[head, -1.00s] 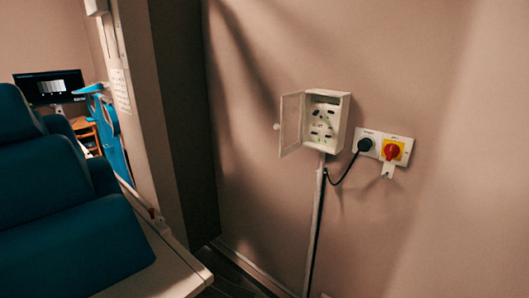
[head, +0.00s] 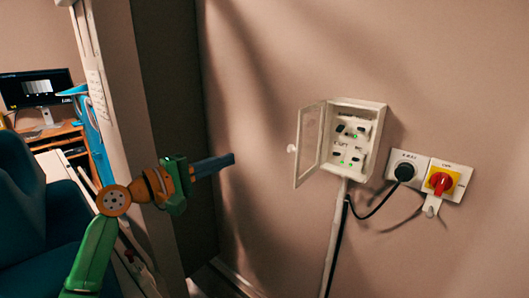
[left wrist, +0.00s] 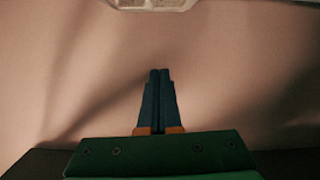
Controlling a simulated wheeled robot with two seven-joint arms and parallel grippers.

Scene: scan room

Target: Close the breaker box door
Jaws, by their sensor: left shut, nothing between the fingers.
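The white breaker box (head: 355,140) is fixed on the wall right of centre in the head view. Its door (head: 309,143), a framed panel with a round knob (head: 291,148), stands open on the left side. Switches and green lights show inside. My left gripper (head: 232,160) is shut and empty, its blue fingers pointing right, left of the door and apart from it in the picture. In the left wrist view the shut fingers (left wrist: 160,72) point up toward the wall, and a pale framed edge (left wrist: 152,4), perhaps the door, shows at the top. My right gripper is not in view.
A socket with a black plug (head: 404,172) and a red-and-yellow rotary switch (head: 441,181) sit right of the box. A conduit (head: 337,235) and cable run below it. A dark wall column (head: 165,95) and a teal chair (head: 22,200) are at left.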

